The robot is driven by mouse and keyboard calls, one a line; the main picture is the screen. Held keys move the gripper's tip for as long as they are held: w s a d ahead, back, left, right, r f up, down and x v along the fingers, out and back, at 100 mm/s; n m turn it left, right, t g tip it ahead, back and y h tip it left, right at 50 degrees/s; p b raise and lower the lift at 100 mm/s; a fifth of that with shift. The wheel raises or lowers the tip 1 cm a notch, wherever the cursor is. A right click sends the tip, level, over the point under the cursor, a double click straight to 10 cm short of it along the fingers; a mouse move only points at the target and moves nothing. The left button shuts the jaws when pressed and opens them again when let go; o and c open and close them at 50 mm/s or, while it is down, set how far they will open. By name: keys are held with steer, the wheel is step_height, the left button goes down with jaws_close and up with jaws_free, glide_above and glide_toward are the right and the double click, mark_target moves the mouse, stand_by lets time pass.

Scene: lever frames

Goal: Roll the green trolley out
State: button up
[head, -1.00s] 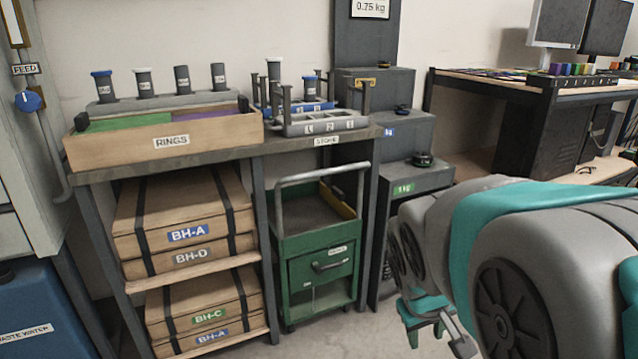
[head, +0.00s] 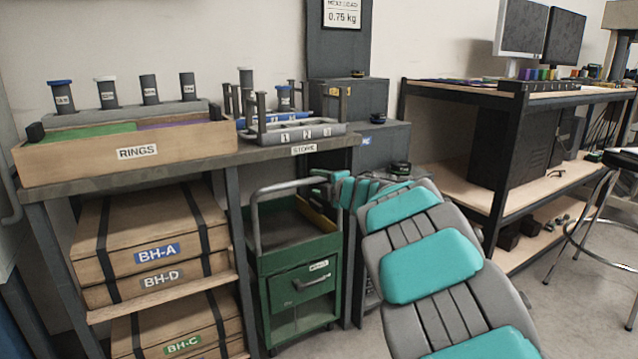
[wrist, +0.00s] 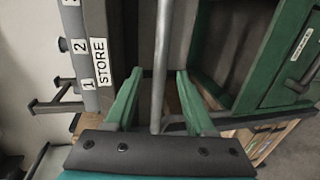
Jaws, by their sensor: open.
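The green trolley (head: 298,262) stands in the bay under the bench, beside the shelf of boxes. Its drawer front and grey push handle (head: 262,193) face out. My gripper (head: 328,182) is at the right end of that handle, which it partly hides. In the wrist view my gripper (wrist: 158,78) is open, with one green finger on each side of the grey handle bar (wrist: 162,45). The bar runs between the fingers with gaps on both sides. How deep it sits between them is hard to tell. The trolley body (wrist: 238,70) shows at the right.
The bench (head: 200,165) above carries a RINGS box (head: 135,152) and a grey rack (head: 300,132). Strapped boxes (head: 155,245) fill the shelf left of the trolley. Dark stepped blocks (head: 380,145) stand to its right. Open floor lies in front and right, with a stool (head: 610,190) beyond.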

mark_target(304, 180)
steer(key=shift+w+a+f, duration=0.2)
steer(key=shift+w+a, duration=0.05)
steer(key=shift+a, duration=0.15)
steer(key=p+x, duration=0.1)
steer(key=x, duration=0.6)
steer(key=shift+a+r, duration=0.1)
steer(key=shift+c, duration=0.2)
jaws_close()
stand_by(1.1)
